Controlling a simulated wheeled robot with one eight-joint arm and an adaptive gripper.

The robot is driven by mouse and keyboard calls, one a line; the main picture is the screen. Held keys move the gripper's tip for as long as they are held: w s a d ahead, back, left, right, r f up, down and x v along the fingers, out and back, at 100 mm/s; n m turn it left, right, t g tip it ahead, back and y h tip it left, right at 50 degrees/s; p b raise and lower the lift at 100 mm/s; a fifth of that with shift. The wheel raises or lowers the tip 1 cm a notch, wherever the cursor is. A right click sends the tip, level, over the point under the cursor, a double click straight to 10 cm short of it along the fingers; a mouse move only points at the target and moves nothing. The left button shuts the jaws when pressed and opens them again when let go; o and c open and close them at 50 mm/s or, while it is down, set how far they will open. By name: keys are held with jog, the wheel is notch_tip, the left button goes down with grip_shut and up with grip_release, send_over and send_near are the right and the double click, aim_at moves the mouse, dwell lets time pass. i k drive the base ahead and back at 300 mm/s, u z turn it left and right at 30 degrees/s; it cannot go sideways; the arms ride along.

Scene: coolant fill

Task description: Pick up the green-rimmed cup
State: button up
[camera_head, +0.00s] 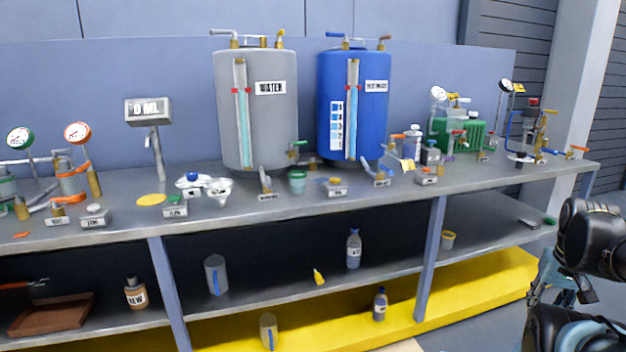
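A small cup with a green rim (297,182) stands upright on the upper bench top, just in front of the grey WATER tank and to the right of its outlet. My arm is folded at the lower right edge of the head view, well away from the cup. What seems to be my gripper (563,284) is partly hidden among the dark arm links. I cannot make out whether its fingers are open or shut. Nothing touches the cup.
The grey tank (232,125) and blue tank (370,95) stand behind the cup. A white funnel (219,187) is left of it, and a labelled block (337,188) is right. A yellow-rimmed cup (448,241) and bottle (353,250) are on the shelf below.

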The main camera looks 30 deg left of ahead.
aim_at(297, 178)
jog(key=u, duration=0.45)
jog(key=i, duration=0.95)
jog(key=u, duration=0.6)
